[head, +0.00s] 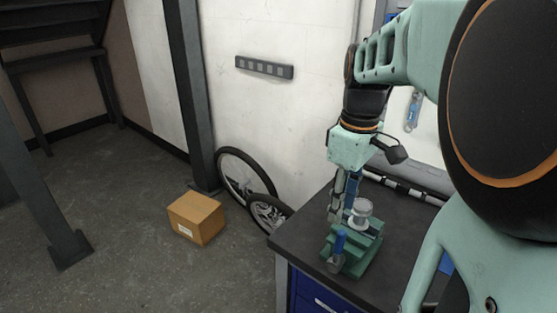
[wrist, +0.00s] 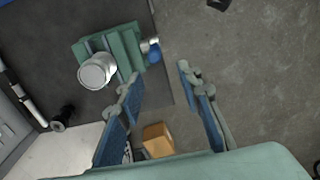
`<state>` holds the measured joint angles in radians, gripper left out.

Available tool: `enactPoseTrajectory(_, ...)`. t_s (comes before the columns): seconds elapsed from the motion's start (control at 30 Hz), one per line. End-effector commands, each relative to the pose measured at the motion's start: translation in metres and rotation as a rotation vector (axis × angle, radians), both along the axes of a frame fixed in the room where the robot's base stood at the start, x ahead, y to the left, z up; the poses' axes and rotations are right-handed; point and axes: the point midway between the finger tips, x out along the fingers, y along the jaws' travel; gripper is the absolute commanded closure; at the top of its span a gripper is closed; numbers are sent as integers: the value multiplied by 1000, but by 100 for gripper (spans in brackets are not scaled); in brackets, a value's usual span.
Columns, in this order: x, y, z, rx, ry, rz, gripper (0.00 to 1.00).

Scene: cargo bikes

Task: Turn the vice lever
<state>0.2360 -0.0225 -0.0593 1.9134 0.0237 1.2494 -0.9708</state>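A green vice (head: 358,262) stands at the near corner of the dark workbench, and it also shows in the wrist view (wrist: 125,42). A silver round part (head: 362,211) sits on top of it, also in the wrist view (wrist: 97,70). The vice lever, with a blue grip (head: 340,241), is on the vice's outer side; in the wrist view its blue part (wrist: 154,54) sticks out toward the bench edge. My gripper (head: 343,207) points down above the vice. In the wrist view my gripper (wrist: 157,77) is open, its fingers wide apart and nothing between them.
The dark bench top (head: 306,232) has blue drawers below. A cardboard box (head: 196,218) lies on the floor to the left, near bicycle wheels (head: 240,178) leaning on the wall. A power strip (head: 264,67) is on the wall. The floor left of the bench is mostly clear.

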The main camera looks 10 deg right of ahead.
Motion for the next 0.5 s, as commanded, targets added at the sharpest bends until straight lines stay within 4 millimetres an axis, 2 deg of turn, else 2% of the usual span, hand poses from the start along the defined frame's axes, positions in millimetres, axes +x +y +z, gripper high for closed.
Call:
enactPoseTrajectory(0.1,-3,-9,-5,-22,9,-6,67)
enactPoseTrajectory(0.23,-4,-9,-18,-24,12,-6,67)
enactPoseTrajectory(0.5,-5,-8,-69,-22,15,-5,67)
